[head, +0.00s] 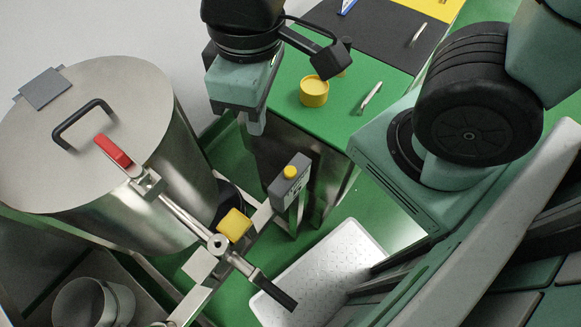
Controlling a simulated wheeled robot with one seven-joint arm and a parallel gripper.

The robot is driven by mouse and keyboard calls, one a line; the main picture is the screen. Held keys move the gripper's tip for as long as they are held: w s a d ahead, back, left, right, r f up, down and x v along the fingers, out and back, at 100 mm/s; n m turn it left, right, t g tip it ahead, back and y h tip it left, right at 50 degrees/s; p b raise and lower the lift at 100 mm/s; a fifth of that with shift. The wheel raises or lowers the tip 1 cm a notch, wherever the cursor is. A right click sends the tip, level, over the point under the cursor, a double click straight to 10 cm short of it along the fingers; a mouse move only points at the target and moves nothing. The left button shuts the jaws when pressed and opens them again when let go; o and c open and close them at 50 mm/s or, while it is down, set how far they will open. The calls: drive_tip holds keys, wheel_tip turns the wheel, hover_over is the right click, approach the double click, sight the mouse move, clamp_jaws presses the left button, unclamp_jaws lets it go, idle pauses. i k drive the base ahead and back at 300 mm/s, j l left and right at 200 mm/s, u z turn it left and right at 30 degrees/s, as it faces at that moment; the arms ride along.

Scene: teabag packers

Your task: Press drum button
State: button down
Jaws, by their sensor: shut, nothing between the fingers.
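A large steel drum (135,200) with a lid (60,110) stands at the left.
A lever with a red grip (113,150) crosses from the drum to a black handle (273,291). A yellow block (235,225) sits beside it. A yellow cup (314,94) stands on the green-topped cabinet (345,125). A white tray (330,265) lies below right.

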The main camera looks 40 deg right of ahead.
sight(289, 172)
drive_tip(key=k+j+z, duration=0.35)
drive_tip(key=k+j, duration=0.15)
drive_tip(key=k+j+z, duration=0.35)
drive_tip(key=k, duration=0.25)
drive_tip(key=j, duration=0.1)
